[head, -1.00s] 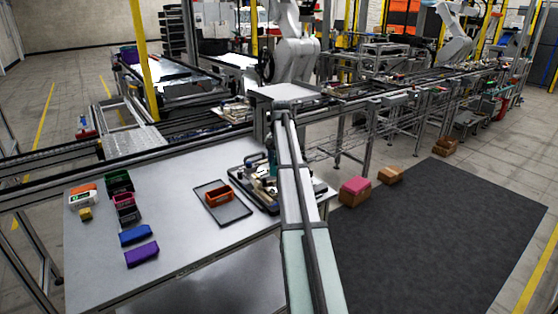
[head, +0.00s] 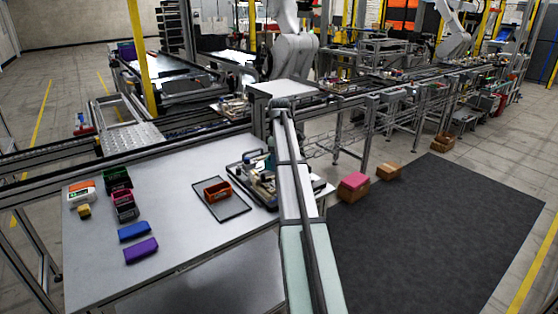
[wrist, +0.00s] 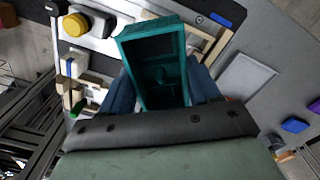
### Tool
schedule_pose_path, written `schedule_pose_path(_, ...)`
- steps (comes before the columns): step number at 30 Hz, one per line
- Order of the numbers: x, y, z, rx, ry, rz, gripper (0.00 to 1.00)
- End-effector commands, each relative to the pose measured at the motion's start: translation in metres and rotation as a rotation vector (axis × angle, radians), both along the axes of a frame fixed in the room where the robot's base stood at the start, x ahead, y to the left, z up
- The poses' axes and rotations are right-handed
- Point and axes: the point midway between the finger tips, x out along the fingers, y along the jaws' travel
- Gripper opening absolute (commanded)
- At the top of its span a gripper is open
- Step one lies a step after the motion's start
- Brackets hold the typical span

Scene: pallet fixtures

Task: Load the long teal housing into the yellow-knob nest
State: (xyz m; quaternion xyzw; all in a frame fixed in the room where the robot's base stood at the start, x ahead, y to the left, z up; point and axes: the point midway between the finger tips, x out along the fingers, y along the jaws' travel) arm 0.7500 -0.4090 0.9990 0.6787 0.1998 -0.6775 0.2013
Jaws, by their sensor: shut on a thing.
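The long teal housing (wrist: 158,62) is between the two blue fingers of my gripper (wrist: 164,88) in the wrist view. It is an open box shape, and its far end points up the picture. My gripper is shut on it. The yellow knob (wrist: 75,24) is on the fixture at upper left, apart from the housing. The pallet fixture (wrist: 95,72) has pale blocks and lies partly hidden behind the housing. In the head view the pallet (head: 247,170) is at the table's right end, partly covered by my arm. I cannot tell whether the housing touches the fixture.
A grey tray (head: 236,212) holds an orange-red housing (head: 217,192) left of the pallet. Blue (head: 134,231) and purple (head: 141,250) parts, dark bins (head: 124,203) and a small yellow block (head: 84,211) lie farther left. The table's front middle is clear. A conveyor runs behind.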

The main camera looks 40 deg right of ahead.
Motion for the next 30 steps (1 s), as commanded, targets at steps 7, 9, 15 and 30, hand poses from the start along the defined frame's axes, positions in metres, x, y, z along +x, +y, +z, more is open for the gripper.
schedule_pose_path(7, -0.0002, 0.0001, 0.0001, 0.001, 0.002, 0.354, 0.28)
schedule_pose_path(9, -0.0003, 0.0001, 0.0001, 0.001, 0.002, 0.454, 0.28)
schedule_pose_path(15, -0.0004, 0.0003, 0.0002, 0.001, 0.003, 0.722, 0.28)
schedule_pose_path(30, -0.0006, 0.0003, -0.0027, 0.000, 0.003, 0.997, 0.28)
